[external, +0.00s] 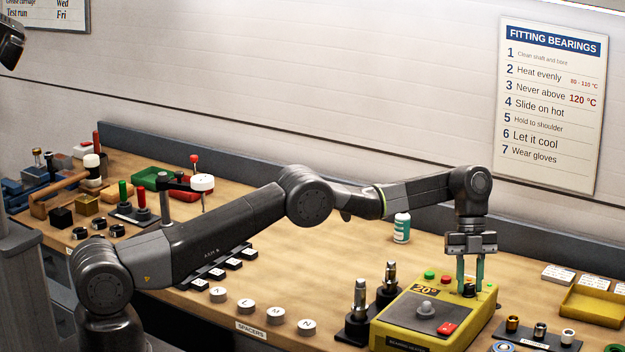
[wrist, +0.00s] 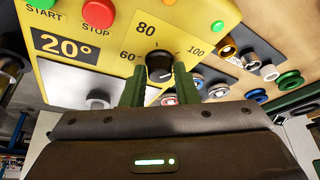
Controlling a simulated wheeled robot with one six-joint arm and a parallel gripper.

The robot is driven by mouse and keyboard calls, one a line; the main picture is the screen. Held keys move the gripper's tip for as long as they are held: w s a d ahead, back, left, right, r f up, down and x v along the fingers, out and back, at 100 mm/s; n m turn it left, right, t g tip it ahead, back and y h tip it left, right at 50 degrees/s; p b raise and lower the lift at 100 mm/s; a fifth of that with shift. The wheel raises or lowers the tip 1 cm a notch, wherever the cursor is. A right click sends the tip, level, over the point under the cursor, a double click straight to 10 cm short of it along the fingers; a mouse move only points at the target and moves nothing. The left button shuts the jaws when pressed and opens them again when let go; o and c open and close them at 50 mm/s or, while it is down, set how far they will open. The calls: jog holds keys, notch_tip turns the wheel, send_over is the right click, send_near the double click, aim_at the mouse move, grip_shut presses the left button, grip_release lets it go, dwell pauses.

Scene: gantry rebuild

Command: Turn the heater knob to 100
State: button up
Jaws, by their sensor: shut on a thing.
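The yellow bearing heater (external: 391,341) stands at the front right of the bench. It also fills much of the wrist view (wrist: 100,75). Its black knob (wrist: 160,66) sits among the printed marks 60, 80 and 100. A pale line shows on the knob, but I cannot tell which mark it points to. My gripper (external: 469,286) points down over the heater's back right. In the wrist view, its green fingers (wrist: 159,82) are shut on the knob, one on each side. The display (wrist: 70,47) reads 20°. The green START and red STOP buttons (wrist: 98,13) are beside it.
Metal posts (external: 359,298) stand left of the heater. Bearings on a dark holder (external: 540,331) and a yellow tray (external: 596,306) lie to its right. A white and teal bottle (external: 402,228) stands behind. White spacers (external: 246,306) line the front edge. The bench middle is mostly clear.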

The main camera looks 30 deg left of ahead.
jog(key=shift+f, duration=0.1)
dwell(0.4)
jog(key=o, duration=1)
jog(key=shift+a, duration=0.1)
